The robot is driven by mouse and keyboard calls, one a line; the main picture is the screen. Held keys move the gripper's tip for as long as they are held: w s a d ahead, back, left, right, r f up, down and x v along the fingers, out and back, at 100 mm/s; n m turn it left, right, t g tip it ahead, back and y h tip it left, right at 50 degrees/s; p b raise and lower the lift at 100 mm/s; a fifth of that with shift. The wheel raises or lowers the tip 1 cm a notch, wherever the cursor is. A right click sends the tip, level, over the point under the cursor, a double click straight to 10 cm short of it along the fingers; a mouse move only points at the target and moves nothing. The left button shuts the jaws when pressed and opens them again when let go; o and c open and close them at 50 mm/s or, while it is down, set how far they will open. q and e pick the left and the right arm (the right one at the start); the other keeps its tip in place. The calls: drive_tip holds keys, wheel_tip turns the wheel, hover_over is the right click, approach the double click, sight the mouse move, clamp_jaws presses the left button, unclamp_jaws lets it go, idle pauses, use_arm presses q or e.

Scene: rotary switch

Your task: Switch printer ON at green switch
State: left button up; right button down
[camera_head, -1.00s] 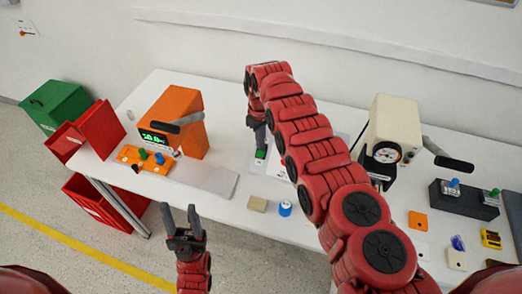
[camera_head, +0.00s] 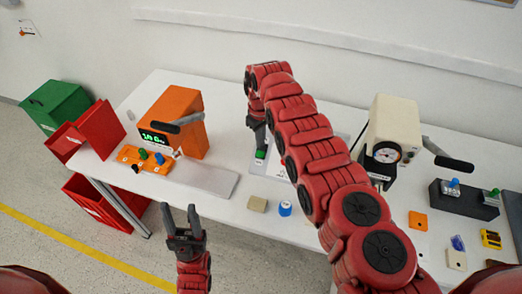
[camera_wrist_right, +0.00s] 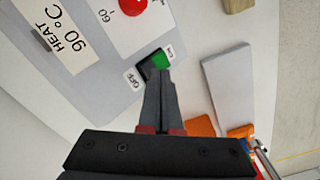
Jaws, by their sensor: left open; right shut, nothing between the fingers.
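A green switch (camera_head: 261,154) sits on a light panel on the table, below my right gripper (camera_head: 260,143) in the head view. In the right wrist view the green switch (camera_wrist_right: 160,59) has a black part beside it, an "OFF" label (camera_wrist_right: 134,79) on one side and a small label, probably "ON", on the other. My right gripper (camera_wrist_right: 158,74) is shut and empty, its fingertips at the switch's near edge; contact is hard to tell. My left gripper (camera_head: 181,215) is open and empty in front of the table. No printer is clearly identifiable.
An orange machine (camera_head: 187,105) with a green display and a knob block (camera_head: 151,168) stand at left. A wooden block (camera_head: 258,205) and blue cylinder (camera_head: 285,208) lie near the front edge. A cream gauge machine (camera_head: 393,120) stands right of my arm. Red bins (camera_head: 105,205) stand left.

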sight(260, 153)
drive_tip(key=shift+f+b, duration=1.45)
drive_tip(key=shift+b, duration=0.05)
idle(0.6)
drive_tip(key=shift+s, duration=0.1)
wheel_tip(260, 153, up, 2)
drive_tip(key=shift+p, duration=0.95)
wheel_tip(260, 153, up, 3)
drive_tip(key=shift+p, duration=1.15)
wheel_tip(260, 153, up, 2)
drive_tip(key=shift+p, duration=0.5)
